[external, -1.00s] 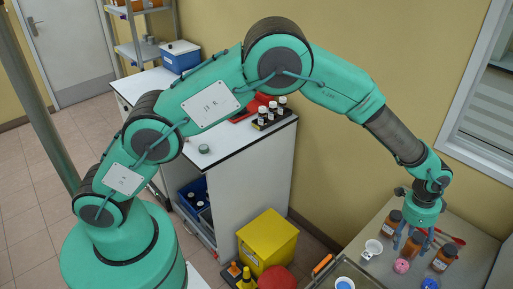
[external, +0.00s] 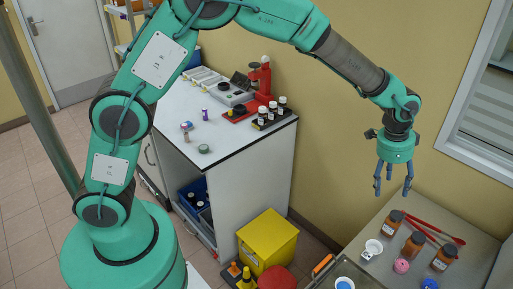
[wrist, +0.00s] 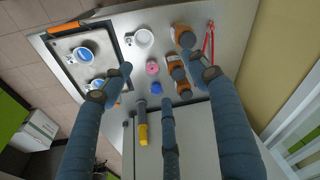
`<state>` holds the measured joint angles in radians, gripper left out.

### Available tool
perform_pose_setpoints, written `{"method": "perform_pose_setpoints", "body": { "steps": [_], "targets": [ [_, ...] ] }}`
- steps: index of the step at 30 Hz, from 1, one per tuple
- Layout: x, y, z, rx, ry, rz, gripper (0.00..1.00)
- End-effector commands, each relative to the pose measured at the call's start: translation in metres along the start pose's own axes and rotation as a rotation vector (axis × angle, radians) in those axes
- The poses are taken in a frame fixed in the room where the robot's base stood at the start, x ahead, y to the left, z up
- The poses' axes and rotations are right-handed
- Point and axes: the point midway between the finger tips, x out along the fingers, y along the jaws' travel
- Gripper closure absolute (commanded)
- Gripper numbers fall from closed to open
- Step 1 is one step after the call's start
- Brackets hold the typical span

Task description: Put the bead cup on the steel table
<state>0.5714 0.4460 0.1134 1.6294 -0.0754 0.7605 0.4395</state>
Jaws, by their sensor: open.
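My gripper (external: 393,189) is open and empty, its fingers pointing down, raised above the grey steel table (external: 392,219). Its fingers also show in the wrist view (wrist: 160,78). A cup with blue contents (external: 345,283) sits in the tray at the bottom edge. The wrist view shows two such cups in the tray, an upper one (wrist: 85,53) and a lower one (wrist: 97,84) partly hidden by a finger. A white cup (external: 373,248) stands on the table beside the tray. I cannot tell for certain which is the bead cup.
Brown bottles (external: 413,244), a pink item (external: 401,265), a blue cap (external: 429,284) and a red tool (external: 437,228) crowd the table. The tray (wrist: 62,46) has an orange handle. A white bench (external: 225,135) and a yellow bin (external: 267,241) stand left.

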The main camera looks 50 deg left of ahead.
Motion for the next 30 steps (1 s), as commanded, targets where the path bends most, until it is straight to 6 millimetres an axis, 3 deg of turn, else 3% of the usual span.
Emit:
{"method": "perform_pose_setpoints", "body": {
  "steps": [3, 15, 21, 30],
  "targets": [
    [-0.044, -0.019, 0.026, -0.058, 0.019, -0.018, 0.4],
    [-0.164, -0.056, 0.129, -0.249, 0.069, -0.076, 0.4],
    [-0.213, -0.062, 0.186, -0.344, 0.096, -0.106, 0.4],
    [-0.271, -0.056, 0.275, -0.487, 0.135, -0.152, 0.4]
  ]
}}
